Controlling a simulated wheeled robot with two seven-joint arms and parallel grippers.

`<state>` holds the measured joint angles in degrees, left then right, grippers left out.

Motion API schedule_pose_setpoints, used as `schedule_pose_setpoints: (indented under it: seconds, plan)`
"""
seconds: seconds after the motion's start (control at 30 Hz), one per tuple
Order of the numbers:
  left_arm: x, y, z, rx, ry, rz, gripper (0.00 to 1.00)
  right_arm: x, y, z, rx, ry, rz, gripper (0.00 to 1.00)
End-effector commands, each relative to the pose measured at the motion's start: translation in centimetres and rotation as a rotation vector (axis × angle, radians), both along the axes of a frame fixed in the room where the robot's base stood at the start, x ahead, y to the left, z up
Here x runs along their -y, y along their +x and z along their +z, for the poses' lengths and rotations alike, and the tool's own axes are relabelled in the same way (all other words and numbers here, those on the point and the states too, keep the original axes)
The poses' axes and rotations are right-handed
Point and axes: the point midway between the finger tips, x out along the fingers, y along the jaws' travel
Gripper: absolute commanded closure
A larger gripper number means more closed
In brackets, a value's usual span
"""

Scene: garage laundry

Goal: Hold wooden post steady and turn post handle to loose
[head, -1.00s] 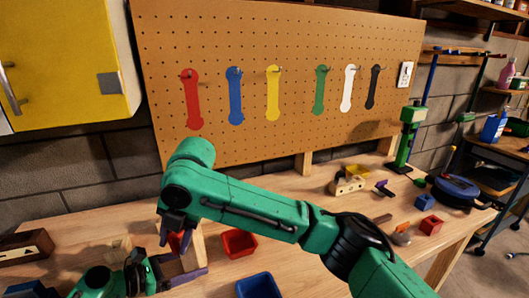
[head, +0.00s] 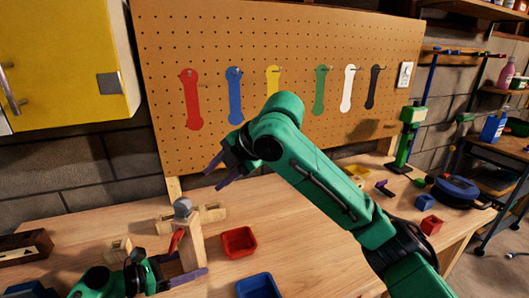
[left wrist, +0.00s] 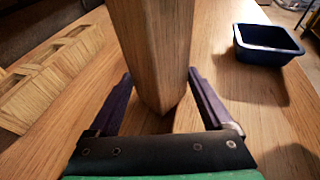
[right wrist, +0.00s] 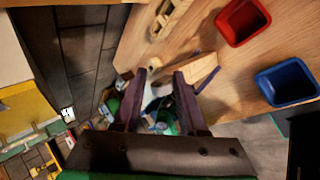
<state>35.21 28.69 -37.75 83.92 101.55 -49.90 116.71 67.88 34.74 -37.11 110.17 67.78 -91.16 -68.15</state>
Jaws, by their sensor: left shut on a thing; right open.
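The wooden post (head: 193,248) stands upright on the bench at the lower left in the head view, with a grey knob (head: 182,207) on top and a red handle (head: 176,240) on its left side. My left gripper (head: 178,270) is shut on the lower part of the post. In the left wrist view the post (left wrist: 152,50) stands between the two fingers of that gripper (left wrist: 158,92). My right gripper (head: 214,174) is open and empty, above and to the right of the post, apart from it. Its open fingers (right wrist: 160,78) also show in the right wrist view.
A red bin (head: 239,242) and a blue bin (head: 258,286) stand right of the post. Wooden blocks (head: 119,249) lie to its left, and a dark wooden box (head: 25,247) is at the far left. A pegboard (head: 290,40) with coloured handles rises behind. The bench middle is clear.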

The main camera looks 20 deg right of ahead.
Motion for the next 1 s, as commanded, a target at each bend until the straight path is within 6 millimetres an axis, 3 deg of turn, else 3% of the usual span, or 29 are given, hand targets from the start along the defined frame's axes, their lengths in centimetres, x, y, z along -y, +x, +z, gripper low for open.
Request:
schedule_pose_setpoints:
  seconds: [0.3,0.6,0.73,1.0]
  plan:
    - [0.0,0.0,0.0,0.000,0.000,0.000,0.47,6.4,4.6,0.1,0.061,0.118,-0.317,0.59]
    - [0.0,0.0,0.0,-0.001,0.000,0.000,0.47,12.6,7.2,-0.2,0.120,0.192,-0.566,0.59]
    - [0.0,0.0,0.0,-0.001,0.000,0.000,0.47,13.8,7.5,-0.3,0.133,0.204,-0.611,0.59]
    - [0.0,0.0,0.0,-0.001,0.000,-0.001,0.47,13.9,7.6,-0.2,0.137,0.207,-0.618,0.59]
